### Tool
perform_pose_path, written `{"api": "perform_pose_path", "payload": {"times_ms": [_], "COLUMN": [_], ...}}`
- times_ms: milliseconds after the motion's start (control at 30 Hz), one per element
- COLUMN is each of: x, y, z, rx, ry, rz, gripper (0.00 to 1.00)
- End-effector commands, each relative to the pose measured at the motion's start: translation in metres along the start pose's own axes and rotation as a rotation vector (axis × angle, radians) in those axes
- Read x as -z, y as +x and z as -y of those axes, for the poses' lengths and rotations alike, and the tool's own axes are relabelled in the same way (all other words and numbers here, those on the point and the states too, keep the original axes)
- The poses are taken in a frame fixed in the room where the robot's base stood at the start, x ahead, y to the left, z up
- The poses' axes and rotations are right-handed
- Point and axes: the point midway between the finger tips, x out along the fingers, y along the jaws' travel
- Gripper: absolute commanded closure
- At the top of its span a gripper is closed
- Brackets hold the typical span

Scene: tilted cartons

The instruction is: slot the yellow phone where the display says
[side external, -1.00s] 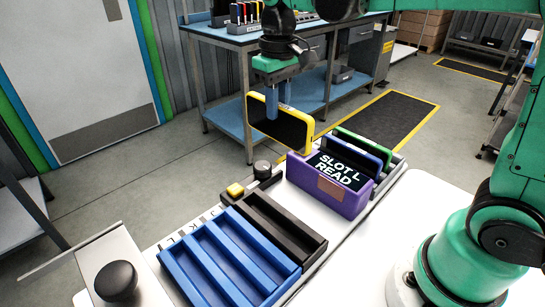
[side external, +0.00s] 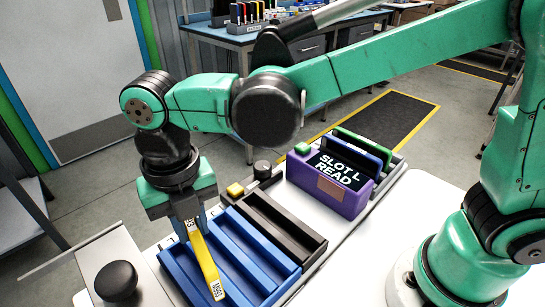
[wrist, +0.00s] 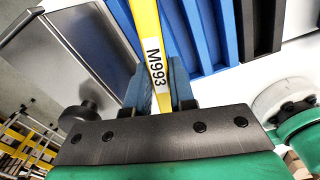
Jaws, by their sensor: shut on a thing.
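My gripper (side external: 188,228) is shut on the yellow phone (side external: 206,266) and holds it edge-on over the left part of the blue slotted rack (side external: 268,283). In the wrist view the phone (wrist: 148,38) stands between the fingers (wrist: 160,92), with a label reading M993. The blue rack (wrist: 203,40) lies to its right there. I cannot tell whether the phone's lower edge is inside a slot. The purple display stand (side external: 322,186) has a black screen (side external: 345,169) reading "SLOT L READ". The slot letters are hidden behind my gripper.
A black rack (side external: 286,228) adjoins the blue one. A yellow button (side external: 235,190) and black knob (side external: 262,168) stand behind it. A metal plate with a black knob (side external: 116,281) is at front left.

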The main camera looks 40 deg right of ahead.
Motion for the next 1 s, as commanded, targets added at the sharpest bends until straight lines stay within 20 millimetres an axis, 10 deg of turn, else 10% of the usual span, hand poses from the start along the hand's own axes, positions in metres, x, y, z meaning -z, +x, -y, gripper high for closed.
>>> {"api": "perform_pose_path", "payload": {"times_ms": [233,1000], "x": [0.015,0.015], "y": [0.006,0.052], "z": [-0.011,-0.011], "rx": [0.000,0.000], "ry": [-0.242,-0.247], "rz": [0.000,0.000], "gripper": [1.00,1.00]}}
